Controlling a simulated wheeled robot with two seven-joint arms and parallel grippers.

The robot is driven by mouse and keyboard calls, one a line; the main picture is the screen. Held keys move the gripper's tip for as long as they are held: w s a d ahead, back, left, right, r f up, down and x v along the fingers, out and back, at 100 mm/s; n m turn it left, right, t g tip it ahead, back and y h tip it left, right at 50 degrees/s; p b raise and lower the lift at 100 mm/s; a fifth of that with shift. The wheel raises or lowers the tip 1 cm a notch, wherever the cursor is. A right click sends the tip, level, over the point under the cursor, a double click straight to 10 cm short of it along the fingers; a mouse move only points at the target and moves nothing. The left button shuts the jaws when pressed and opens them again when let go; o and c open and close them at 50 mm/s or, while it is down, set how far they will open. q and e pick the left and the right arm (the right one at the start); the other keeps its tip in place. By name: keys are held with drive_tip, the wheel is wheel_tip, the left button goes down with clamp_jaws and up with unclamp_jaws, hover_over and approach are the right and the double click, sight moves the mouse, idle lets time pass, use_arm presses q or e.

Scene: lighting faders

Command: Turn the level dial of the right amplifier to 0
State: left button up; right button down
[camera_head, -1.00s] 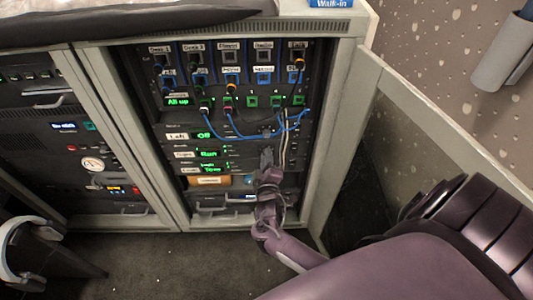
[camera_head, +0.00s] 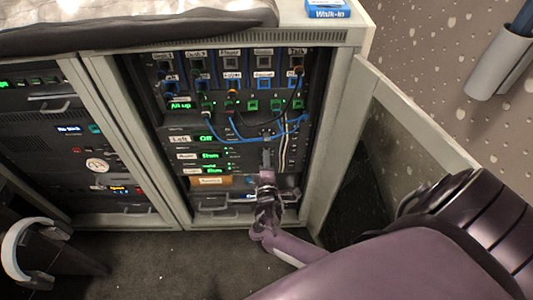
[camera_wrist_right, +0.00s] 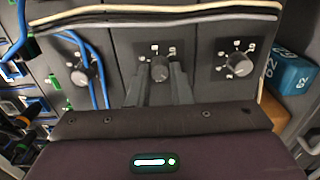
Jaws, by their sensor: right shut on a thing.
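The right amplifier (camera_head: 187,156) is the middle one of three stacked units in the rack, with a small label and a green lit display. My right gripper (camera_head: 267,155) reaches up to the rack front in the head view. In the right wrist view its two fingers (camera_wrist_right: 160,82) stand on either side of the middle dial and are shut on it. The dial's pointer is too small to read. The fingers hide the dial in the head view. My left gripper is not in view.
Another dial with a blue cable (camera_wrist_right: 92,75) beside it lies left; a third dial (camera_wrist_right: 240,63) lies right. Pale cables (camera_wrist_right: 150,14) run close above the dials. A blue block (camera_wrist_right: 290,72) is at the right. An open cabinet door (camera_head: 415,120) stands right of the rack.

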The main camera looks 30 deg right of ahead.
drive_tip(key=c, duration=1.3)
unclamp_jaws()
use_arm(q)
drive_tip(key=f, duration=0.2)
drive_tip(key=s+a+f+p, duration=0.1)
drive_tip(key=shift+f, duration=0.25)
use_arm(e)
drive_tip(key=v, duration=0.7)
drive_tip(key=shift+s+a, duration=0.2)
drive_tip(key=shift+s, duration=0.15)
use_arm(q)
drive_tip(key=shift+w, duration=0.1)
